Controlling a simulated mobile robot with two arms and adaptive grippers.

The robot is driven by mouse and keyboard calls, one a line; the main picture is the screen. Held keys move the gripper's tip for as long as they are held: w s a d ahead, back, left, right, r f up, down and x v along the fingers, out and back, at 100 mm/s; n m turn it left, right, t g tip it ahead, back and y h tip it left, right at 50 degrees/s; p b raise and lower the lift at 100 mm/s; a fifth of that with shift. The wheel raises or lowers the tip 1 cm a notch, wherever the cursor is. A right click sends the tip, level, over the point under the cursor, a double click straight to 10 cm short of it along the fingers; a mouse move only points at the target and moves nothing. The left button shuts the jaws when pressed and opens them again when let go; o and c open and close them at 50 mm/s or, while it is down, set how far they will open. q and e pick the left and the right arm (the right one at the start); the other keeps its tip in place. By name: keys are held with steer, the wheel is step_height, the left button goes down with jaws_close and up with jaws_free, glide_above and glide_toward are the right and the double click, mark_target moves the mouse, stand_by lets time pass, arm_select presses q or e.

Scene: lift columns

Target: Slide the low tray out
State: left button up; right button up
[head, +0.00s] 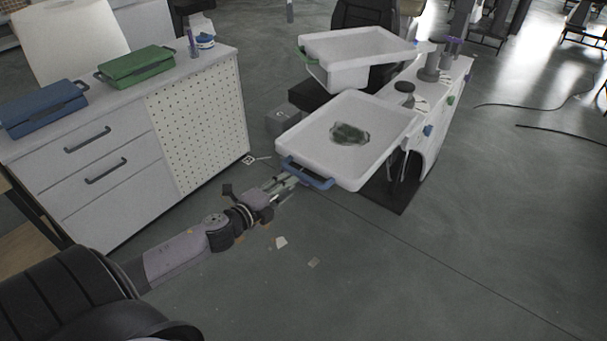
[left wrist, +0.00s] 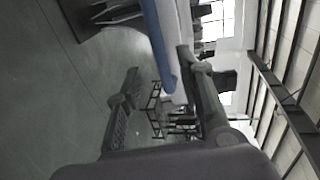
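The low tray (head: 385,122) is a white shallow tray with a blue handle (head: 307,173) on its near left edge. It juts out from a white unit, below a second white tray (head: 357,42) with a green handle (head: 308,57). A dark green thing (head: 347,133) lies in the low tray. My left gripper (head: 288,181) is at the blue handle's left end. In the left wrist view the blue handle bar (left wrist: 158,45) shows between the spread fingers of the left gripper (left wrist: 156,68). I cannot tell whether they touch it. My right gripper is not in view.
A white cabinet (head: 110,165) with drawers and a pegboard side stands at left, with a blue box (head: 42,108) and a green box (head: 136,66) on top. Small scraps (head: 281,242) lie on the floor. The floor in front of the tray is otherwise clear.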

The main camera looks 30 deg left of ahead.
mark_target(302, 178)
arm_select(q)
steer(key=p+x, duration=0.1)
steer(key=x, duration=0.7)
steer(key=shift+w+d, duration=0.1)
steer(key=shift+f, duration=0.1)
jaws_close()
stand_by(0.6)
